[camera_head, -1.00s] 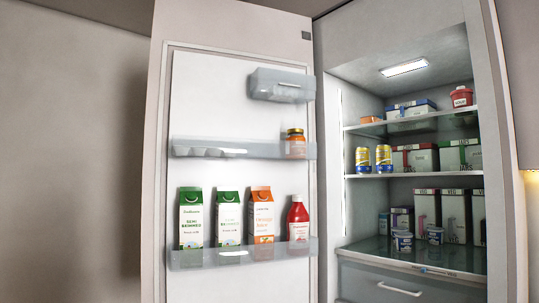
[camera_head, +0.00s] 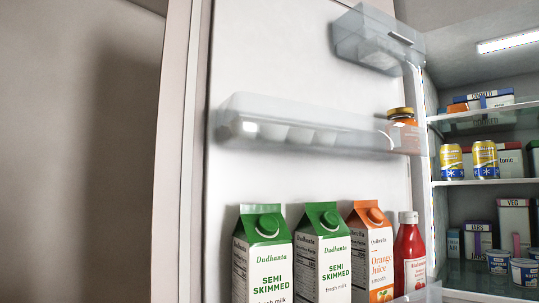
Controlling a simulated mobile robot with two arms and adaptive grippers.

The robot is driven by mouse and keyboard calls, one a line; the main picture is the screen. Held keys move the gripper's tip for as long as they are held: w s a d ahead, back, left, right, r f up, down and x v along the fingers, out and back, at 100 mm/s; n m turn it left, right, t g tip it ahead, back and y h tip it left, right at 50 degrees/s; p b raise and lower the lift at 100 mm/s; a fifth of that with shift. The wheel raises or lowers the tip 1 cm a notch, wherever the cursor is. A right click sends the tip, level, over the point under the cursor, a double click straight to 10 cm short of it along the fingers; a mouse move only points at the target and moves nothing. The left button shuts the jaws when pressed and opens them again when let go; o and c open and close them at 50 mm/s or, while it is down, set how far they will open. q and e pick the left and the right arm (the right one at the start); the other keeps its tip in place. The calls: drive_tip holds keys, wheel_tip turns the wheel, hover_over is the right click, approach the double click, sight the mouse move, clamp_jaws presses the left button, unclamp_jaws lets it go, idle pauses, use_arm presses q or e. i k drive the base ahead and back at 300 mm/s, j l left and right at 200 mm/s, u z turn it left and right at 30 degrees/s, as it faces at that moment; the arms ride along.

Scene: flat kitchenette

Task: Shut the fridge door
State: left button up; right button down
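The fridge door (camera_head: 300,70) stands wide open on the left, its inner side facing me and filling much of the view. Its left outer edge (camera_head: 180,150) shows as a pale vertical strip. The lit fridge interior (camera_head: 465,50) is open at the right. Neither of my grippers is in view.
Fridge shelves (camera_head: 490,183) hold yellow cans (camera_head: 485,160), boxes (camera_head: 514,222) and small tubs (camera_head: 524,271). A bare wall (camera_head: 75,150) stands left of the door, with a shadow on it. The floor is not in view.

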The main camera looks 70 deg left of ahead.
sight(261, 102)
drive_tip(key=k+j, duration=0.1)
drive_tip(key=j, duration=0.3)
drive_tip(key=k+j, duration=0.15)
drive_tip(key=j, duration=0.25)
drive_tip(key=k+j, duration=0.1)
drive_tip(key=j, duration=0.3)
drive_tip(key=k+j, duration=0.15)
drive_tip(key=j, duration=0.25)
drive_tip(key=k+j, duration=0.1)
drive_tip(key=j, duration=0.35)
drive_tip(key=k+j, duration=0.15)
drive_tip(key=j, duration=0.25)
drive_tip(key=k+j, duration=0.1)
drive_tip(key=j, duration=0.3)
